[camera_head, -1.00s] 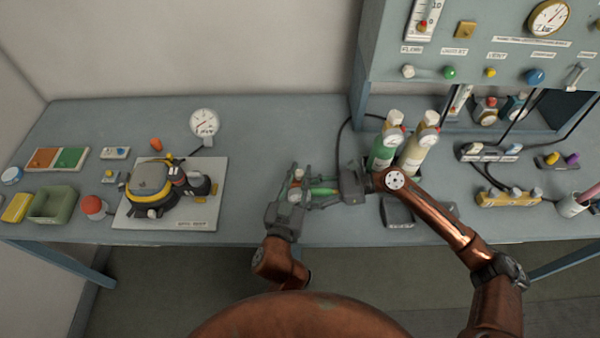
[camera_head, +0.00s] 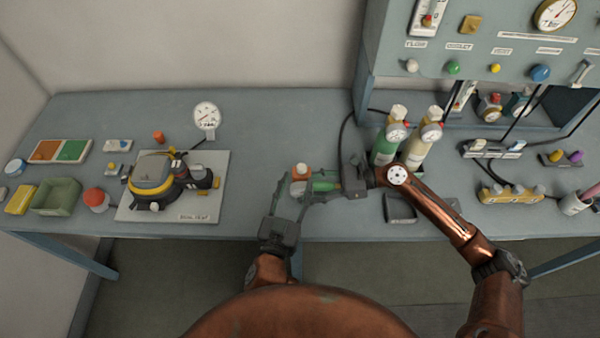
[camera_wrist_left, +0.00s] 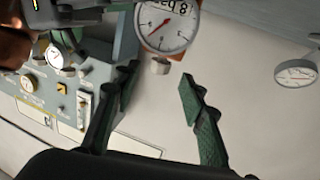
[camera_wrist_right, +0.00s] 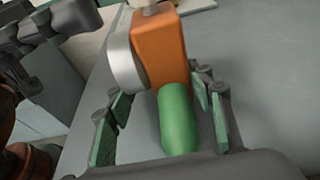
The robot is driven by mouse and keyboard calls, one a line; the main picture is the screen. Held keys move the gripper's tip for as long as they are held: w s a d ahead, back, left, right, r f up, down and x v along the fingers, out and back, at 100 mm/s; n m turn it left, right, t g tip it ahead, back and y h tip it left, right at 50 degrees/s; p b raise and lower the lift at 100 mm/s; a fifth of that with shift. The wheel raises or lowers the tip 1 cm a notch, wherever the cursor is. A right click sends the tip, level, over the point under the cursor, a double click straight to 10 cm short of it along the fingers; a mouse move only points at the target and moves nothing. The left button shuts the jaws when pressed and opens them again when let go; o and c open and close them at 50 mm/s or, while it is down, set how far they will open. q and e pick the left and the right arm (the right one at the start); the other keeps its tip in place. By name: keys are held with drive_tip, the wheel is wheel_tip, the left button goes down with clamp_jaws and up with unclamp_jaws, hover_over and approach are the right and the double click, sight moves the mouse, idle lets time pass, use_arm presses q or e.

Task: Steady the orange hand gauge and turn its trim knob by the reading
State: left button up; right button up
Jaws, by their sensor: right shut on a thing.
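The hand gauge has an orange body (camera_head: 301,170), a green grip (camera_wrist_right: 179,120) and a round silver-rimmed dial. My right gripper (camera_head: 335,187) is shut on the green grip, which lies between its fingers in the right wrist view. The dial face (camera_wrist_left: 166,25) shows upside down in the left wrist view, white with a red needle; its exact reading is unclear. A small pale trim knob (camera_wrist_left: 160,66) sticks out from the gauge. My left gripper (camera_wrist_left: 160,85) is open, its fingers spread to either side below the knob, apart from it in that view.
A white board (camera_head: 138,210) with a yellow-and-grey device stands left, with a round gauge (camera_head: 207,116) behind it. A green and a cream cylinder (camera_head: 415,150) stand right of my right gripper. The blue-grey panel (camera_head: 470,40) rises behind. The table between board and hand gauge is clear.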

use_arm(q)
drive_tip(key=shift+v, duration=0.85)
